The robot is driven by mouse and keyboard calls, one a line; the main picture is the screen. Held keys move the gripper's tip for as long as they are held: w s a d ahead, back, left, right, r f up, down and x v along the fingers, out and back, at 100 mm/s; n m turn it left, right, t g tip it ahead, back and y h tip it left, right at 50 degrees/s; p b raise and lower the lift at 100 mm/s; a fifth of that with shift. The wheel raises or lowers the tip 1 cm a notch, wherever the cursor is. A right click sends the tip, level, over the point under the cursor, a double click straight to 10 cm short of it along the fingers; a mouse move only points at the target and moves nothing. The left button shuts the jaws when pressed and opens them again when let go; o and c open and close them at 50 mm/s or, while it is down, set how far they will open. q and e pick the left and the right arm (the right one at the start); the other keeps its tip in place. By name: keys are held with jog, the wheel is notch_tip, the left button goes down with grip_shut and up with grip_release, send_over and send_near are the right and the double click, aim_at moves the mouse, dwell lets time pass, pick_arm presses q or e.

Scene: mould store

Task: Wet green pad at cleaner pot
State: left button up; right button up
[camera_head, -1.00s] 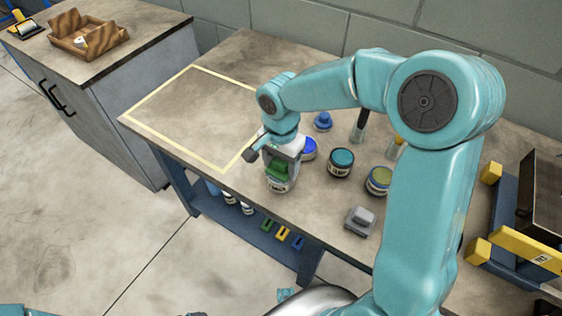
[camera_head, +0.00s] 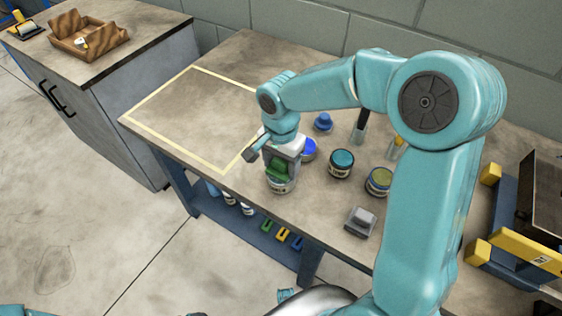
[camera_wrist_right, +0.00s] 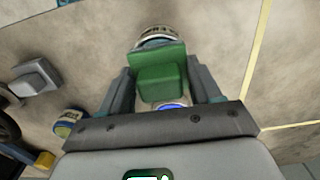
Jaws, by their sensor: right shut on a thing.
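The green pad (camera_head: 277,171) is between the fingers of my right gripper (camera_head: 279,164), which is shut on it. In the right wrist view the pad (camera_wrist_right: 161,75) is a green block between the two fingers. A labelled pot (camera_head: 281,186) stands on the table directly below the pad near the front edge. In the right wrist view the pot (camera_wrist_right: 153,36) shows just past the pad. The pad hides much of the pot's top, and I cannot tell whether they touch. My left gripper is out of view.
A blue-topped pot (camera_head: 309,150), a teal-topped pot (camera_head: 341,163) and an olive-topped pot (camera_head: 379,182) stand close by. A grey block (camera_head: 360,222) lies near the front edge. The yellow-outlined area (camera_head: 195,120) is empty. A blue rack with yellow parts (camera_head: 510,245) stands at right.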

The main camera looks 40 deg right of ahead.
aim_at(280, 161)
jog(key=shift+r+p, duration=2.2)
jog(key=shift+r, duration=1.1)
jog(key=shift+f, duration=0.1)
jog(key=shift+a+r, duration=0.2)
jog(key=shift+r, duration=0.05)
jog(key=w+a+n+p, duration=0.3)
jog(key=a+n, duration=0.4)
jog(key=n, duration=0.6)
jog(key=shift+r+p, duration=0.2)
jog(key=shift+p, duration=0.4)
